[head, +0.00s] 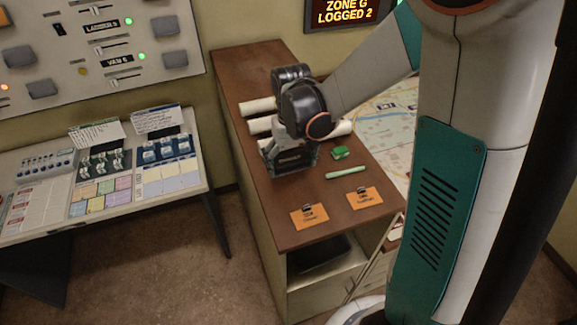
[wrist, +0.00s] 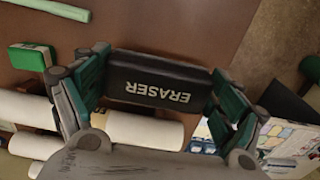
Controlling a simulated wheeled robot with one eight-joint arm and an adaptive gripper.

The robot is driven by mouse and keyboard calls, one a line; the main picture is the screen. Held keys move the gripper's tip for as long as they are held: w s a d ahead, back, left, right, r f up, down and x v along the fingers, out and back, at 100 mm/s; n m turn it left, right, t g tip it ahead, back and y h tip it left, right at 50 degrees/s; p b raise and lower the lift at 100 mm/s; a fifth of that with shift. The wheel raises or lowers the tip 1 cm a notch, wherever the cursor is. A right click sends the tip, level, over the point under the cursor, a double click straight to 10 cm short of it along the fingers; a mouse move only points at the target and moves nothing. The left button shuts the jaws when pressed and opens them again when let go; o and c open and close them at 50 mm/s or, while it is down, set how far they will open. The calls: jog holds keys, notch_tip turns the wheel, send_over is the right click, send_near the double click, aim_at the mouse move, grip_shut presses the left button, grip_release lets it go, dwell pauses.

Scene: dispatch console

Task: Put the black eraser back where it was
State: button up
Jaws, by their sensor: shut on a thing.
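The black eraser (wrist: 158,82) lies between my fingers in the wrist view, its white "ERASER" lettering upside down. My gripper (wrist: 160,72) is shut on it, one finger at each end. In the head view my gripper (head: 290,150) points down over the brown cabinet top (head: 240,75), left of a green block (head: 341,153) and in front of white paper rolls. The dark eraser (head: 291,159) shows low between the fingers there. I cannot tell whether its underside touches the wood.
White rolls (head: 258,106) lie behind my gripper; they also show in the wrist view (wrist: 145,130). A pale green stick (head: 347,172) and two clipped orange cards (head: 309,215) lie nearer the front. A map (head: 385,125) is at right, a sloped console (head: 190,178) at left.

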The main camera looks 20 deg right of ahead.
aim_at(291, 179)
jog(key=shift+f, duration=2.1)
jog(key=shift+f, duration=0.1)
jog(key=o, duration=0.8)
jog(key=shift+o, duration=0.2)
